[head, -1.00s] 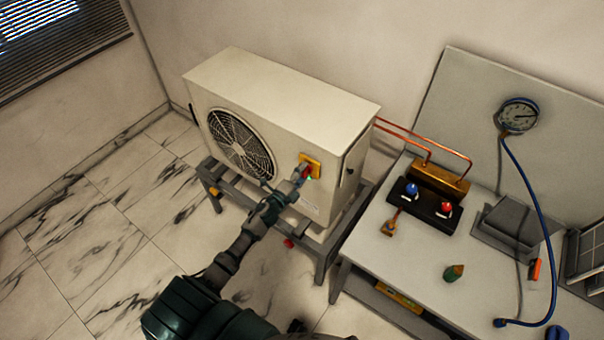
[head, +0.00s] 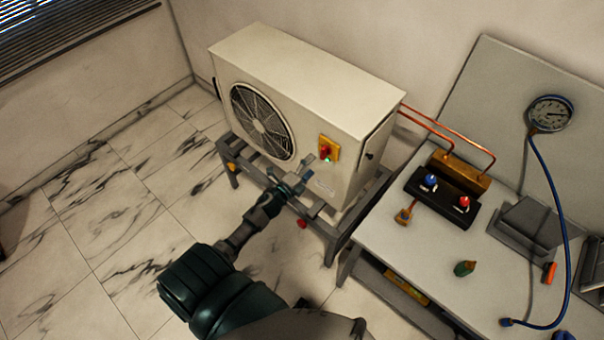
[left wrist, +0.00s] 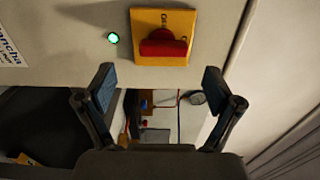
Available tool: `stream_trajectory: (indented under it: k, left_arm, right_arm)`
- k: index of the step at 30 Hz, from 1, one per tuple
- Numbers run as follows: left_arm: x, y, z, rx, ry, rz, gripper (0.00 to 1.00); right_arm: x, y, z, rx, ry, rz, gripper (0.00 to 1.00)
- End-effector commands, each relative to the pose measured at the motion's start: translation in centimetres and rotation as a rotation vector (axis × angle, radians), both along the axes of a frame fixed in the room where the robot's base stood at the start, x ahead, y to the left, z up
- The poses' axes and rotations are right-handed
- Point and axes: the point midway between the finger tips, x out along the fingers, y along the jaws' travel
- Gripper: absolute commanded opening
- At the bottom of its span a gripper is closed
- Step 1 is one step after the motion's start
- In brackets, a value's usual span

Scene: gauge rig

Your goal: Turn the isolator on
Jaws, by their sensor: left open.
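The isolator is a red rotary handle (head: 325,150) on a yellow plate (head: 335,148), on the front of a cream outdoor fan unit (head: 300,85). In the left wrist view the red handle (left wrist: 164,46) lies crosswise on the yellow plate (left wrist: 163,20). A small green light (left wrist: 113,38) glows beside the plate. My left gripper (head: 307,170) is open and empty, apart from the handle and just in front of it. In the left wrist view its two fingers (left wrist: 160,85) are spread wide below the handle. My right gripper is not in view.
The unit stands on a grey metal frame (head: 335,235). To the right, a grey bench (head: 400,255) carries a black valve block (head: 440,198) with blue and red knobs. A blue hose (head: 567,215) runs from a round gauge (head: 550,114). Tiled floor lies clear at left.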

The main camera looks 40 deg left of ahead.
Motion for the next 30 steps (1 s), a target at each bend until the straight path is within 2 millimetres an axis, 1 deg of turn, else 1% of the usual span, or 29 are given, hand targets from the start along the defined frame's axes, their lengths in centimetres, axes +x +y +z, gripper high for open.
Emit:
stream_trajectory:
  k: [1, 3, 6, 9, 14, 28, 30]
  left_arm:
    - [-1.3, 0.1, -0.2, -0.001, 0.004, 0.000, 0.92]
    - [-2.7, 0.2, -0.2, -0.002, 0.004, 0.000, 0.92]
    - [-4.3, 0.3, -0.2, -0.002, 0.004, -0.001, 0.92]
    - [-5.4, 0.4, -0.2, -0.002, 0.003, 0.000, 0.92]
    - [-6.0, 0.4, -0.2, -0.002, 0.002, -0.001, 0.92]
    - [-6.0, 0.5, -0.2, -0.002, 0.002, -0.001, 0.92]
    - [-6.0, 0.5, -0.7, -0.012, 0.013, 0.004, 0.92]
  right_arm:
    - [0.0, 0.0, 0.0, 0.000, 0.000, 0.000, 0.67]
    - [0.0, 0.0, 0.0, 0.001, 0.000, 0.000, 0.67]
    - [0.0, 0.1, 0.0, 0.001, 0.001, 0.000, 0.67]
    - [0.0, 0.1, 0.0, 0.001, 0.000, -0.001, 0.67]
    - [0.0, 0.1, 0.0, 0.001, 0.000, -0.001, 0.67]
    - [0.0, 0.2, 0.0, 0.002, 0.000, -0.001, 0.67]
    - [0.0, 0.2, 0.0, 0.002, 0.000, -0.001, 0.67]
